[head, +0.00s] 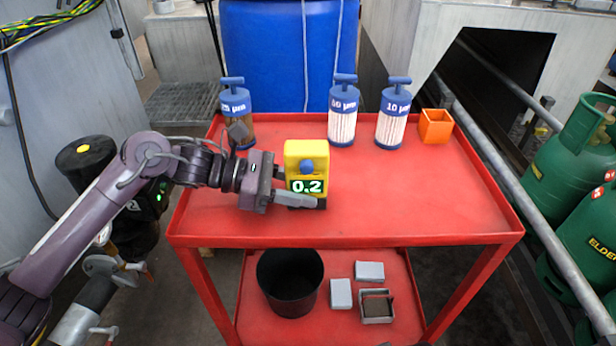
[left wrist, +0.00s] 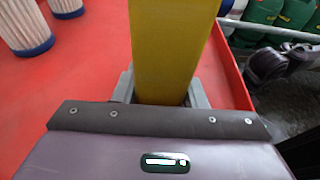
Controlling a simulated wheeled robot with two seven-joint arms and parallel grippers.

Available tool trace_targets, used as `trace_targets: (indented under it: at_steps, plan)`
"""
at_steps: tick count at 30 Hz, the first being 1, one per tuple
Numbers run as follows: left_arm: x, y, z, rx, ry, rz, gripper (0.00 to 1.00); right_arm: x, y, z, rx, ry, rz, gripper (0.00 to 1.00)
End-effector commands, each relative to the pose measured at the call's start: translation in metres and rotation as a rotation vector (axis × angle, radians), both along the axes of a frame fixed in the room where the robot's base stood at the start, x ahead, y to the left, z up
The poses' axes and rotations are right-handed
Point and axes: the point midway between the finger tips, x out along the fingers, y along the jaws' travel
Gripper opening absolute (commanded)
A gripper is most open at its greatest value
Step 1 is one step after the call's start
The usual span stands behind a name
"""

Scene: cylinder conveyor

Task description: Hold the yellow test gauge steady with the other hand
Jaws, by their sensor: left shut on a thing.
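The yellow test gauge (head: 306,150) stands upright on the red cart top, with a blue knob and a display reading 0.2. My left gripper (head: 298,190) is shut on the gauge near its lower part, coming in from the left. In the left wrist view the gauge (left wrist: 170,50) rises between the two grey fingers of the left gripper (left wrist: 163,90). The gauge's base is partly hidden by a finger in the head view. My right gripper is not in view.
Three blue-capped filter cylinders stand along the back of the red cart (head: 420,190): a brown one (head: 238,115) and two white ones (head: 342,115) (head: 393,118). An orange open box (head: 435,126) is at back right. The cart top right of the gauge is clear. A black bucket (head: 290,282) sits below.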

Motion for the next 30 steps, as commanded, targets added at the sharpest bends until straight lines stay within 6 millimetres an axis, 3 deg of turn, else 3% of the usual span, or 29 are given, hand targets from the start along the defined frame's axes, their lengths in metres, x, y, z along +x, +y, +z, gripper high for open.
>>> trace_targets:
  at_steps: [5,30]
  plan:
    - [-0.0003,0.0002,-0.001,0.001,0.002,0.0,0.11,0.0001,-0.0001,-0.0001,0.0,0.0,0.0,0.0]
    - [-0.0006,0.0002,-0.0016,0.002,0.003,-0.001,0.11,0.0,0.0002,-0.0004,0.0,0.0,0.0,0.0]
